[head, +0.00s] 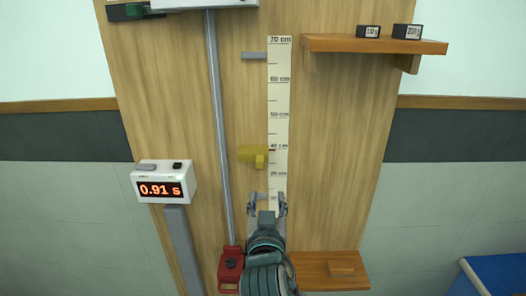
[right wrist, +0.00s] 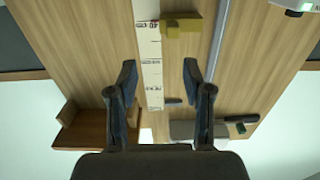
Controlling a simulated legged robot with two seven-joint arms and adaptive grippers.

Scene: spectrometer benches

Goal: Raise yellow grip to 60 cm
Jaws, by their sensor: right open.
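The yellow grip (head: 253,154) sits on the wooden board, left of the paper scale (head: 279,110), with its small red tip by the 40 cm mark. In the right wrist view the yellow grip (right wrist: 182,27) shows at the top, beside the scale (right wrist: 149,55). My right gripper (head: 267,206) is open and empty, below the yellow grip in the head view and apart from it. In the right wrist view its two fingers (right wrist: 159,75) stand wide apart, with the scale between them. My left gripper is not in view.
A metal rod (head: 218,120) runs up the board left of the scale to a red base (head: 231,266). Grey tabs (head: 253,55) sit above and below the yellow grip. A timer (head: 163,182) reads 0.91 s. A shelf (head: 375,44) with two weights is upper right; a lower shelf (head: 310,272) holds a block.

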